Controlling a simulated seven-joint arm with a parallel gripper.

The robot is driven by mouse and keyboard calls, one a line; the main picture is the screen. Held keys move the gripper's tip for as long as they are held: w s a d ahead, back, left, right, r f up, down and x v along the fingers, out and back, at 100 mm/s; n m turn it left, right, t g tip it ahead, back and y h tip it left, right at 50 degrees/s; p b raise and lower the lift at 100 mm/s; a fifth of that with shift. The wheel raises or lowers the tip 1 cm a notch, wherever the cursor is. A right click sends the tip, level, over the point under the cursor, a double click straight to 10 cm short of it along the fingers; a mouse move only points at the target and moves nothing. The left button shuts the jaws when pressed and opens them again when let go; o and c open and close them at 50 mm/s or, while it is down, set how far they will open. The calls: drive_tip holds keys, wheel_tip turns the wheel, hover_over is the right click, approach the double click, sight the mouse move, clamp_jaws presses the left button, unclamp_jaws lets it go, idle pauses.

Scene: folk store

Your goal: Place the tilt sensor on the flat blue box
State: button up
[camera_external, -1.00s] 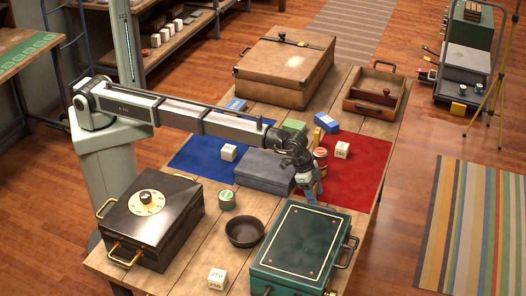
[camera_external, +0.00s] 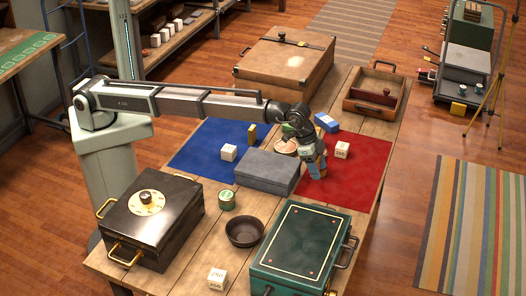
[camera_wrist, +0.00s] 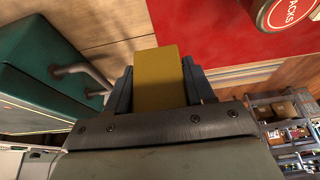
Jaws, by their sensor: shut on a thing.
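My gripper (camera_external: 316,173) is over the red mat, to the right of the flat grey-blue box. In the wrist view its fingers (camera_wrist: 160,85) are shut on a plain mustard-yellow block (camera_wrist: 158,78). I cannot tell from its look alone whether this block is the tilt sensor. The flat grey-blue box (camera_external: 267,170) lies across the blue and red mats, its lid bare. The box is not visible in the wrist view. In the external view the held block is mostly hidden by the fingers.
A round can (camera_external: 285,147) stands behind the flat box. Nearby are another yellow block (camera_external: 252,132), a white cube (camera_external: 229,153), a numbered cube (camera_external: 342,150) and a small blue box (camera_external: 326,122). A green case (camera_external: 300,245) and dark bowl (camera_external: 245,232) stand in front.

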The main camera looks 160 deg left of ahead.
drive_tip(key=s+d+r, duration=0.3)
drive_tip(key=s+r, duration=0.3)
hover_over(274, 166)
drive_tip(key=s+d, duration=0.1)
drive_tip(key=shift+f, duration=4.8)
drive_tip(key=shift+f, duration=0.1)
drive_tip(key=o, duration=1.1)
drive_tip(key=v, duration=1.2)
